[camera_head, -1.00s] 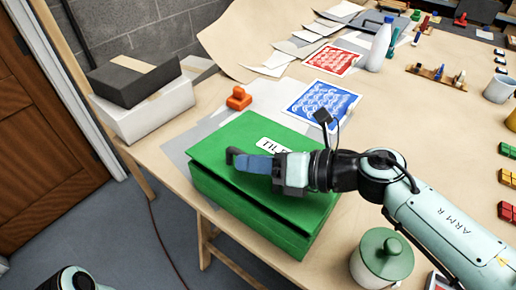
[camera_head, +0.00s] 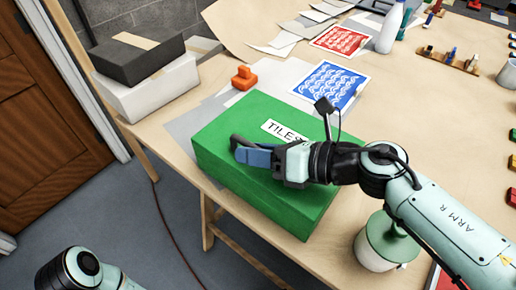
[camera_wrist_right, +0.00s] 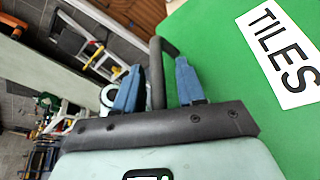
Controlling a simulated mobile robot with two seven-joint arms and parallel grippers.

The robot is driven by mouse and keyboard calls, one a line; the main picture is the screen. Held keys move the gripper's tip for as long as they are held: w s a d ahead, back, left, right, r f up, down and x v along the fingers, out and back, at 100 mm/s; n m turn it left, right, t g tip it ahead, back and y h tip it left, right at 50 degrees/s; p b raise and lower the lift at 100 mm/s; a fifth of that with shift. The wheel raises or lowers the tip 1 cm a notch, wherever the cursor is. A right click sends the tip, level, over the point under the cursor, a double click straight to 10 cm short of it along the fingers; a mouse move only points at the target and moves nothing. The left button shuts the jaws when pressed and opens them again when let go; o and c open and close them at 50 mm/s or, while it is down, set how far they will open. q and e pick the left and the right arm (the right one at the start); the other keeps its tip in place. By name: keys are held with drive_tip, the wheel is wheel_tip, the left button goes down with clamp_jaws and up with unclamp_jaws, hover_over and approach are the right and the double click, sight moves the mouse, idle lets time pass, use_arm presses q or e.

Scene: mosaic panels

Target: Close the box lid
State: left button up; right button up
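The green box (camera_head: 222,176) stands near the table's front left edge. Its green lid (camera_head: 245,111), with a white TILES label (camera_head: 281,131), lies flat on top, and I see no gap. A dark loop handle (camera_wrist_right: 157,48) is at the lid's front left edge. My right gripper (camera_head: 243,153) is over that edge, its blue fingers spread apart. In the right wrist view the handle's bar stands between the fingers, with a small gap to the left one; part of the loop is hidden behind the right finger. My left gripper is out of view.
A lidded green-and-white jar (camera_head: 383,244) stands right of the box, under my right arm. An orange object (camera_head: 244,78) and a blue patterned sheet (camera_head: 327,84) lie behind it. A dark box (camera_head: 138,66) on a white box (camera_head: 150,92) stands at the left.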

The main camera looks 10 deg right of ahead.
drive_tip(key=shift+r, duration=0.1)
idle(0.3)
drive_tip(key=shift+s+d+r, duration=0.1)
drive_tip(key=shift+d, duration=0.15)
use_arm(q)
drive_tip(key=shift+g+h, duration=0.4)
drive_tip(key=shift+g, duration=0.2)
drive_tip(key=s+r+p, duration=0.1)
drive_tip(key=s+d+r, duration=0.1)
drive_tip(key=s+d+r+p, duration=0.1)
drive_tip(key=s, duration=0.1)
drive_tip(key=shift+p, duration=0.3)
use_arm(e)
wheel_tip(320, 180, up, 4)
hover_over(323, 189)
